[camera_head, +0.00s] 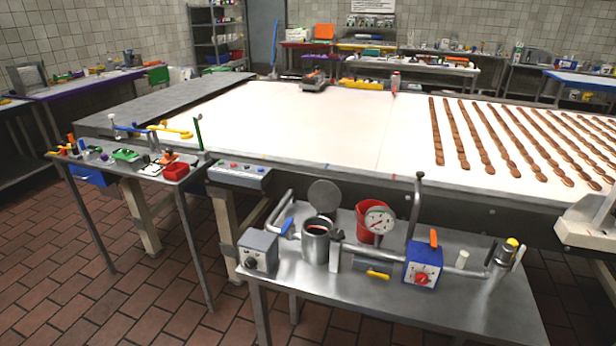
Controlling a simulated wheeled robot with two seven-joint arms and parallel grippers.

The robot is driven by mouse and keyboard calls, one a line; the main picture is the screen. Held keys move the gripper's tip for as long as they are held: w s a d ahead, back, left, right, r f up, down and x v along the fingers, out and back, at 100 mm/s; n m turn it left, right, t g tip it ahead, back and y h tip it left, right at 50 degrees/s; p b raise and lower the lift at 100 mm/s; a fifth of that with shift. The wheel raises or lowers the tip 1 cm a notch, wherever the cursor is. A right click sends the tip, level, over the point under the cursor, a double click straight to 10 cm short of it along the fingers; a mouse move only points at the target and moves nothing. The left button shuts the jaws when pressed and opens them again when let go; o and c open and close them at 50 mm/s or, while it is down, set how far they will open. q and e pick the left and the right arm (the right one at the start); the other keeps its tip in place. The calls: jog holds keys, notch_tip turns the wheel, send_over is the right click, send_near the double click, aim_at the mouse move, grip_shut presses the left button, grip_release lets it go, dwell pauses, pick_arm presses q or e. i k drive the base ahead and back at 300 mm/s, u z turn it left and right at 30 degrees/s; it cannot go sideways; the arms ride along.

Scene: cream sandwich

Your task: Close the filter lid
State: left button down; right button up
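A steel cylindrical filter (317,243) stands on the near metal table, joined to a pipe. Its round grey lid (324,196) is raised, standing up behind the filter's open top. Something reddish shows inside the filter's mouth. Neither of my grippers shows in the head view.
The metal table (470,303) also holds a grey control box (258,251), a pressure gauge (379,221) by a red bucket (364,234), and a blue box (423,265) with a red knob. A white conveyor (300,125) runs behind. The tiled floor at left is partly clear.

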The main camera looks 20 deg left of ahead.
aim_at(325, 196)
jog(key=u, duration=2.05)
jog(key=i, duration=1.8)
jog(key=z, duration=2.8)
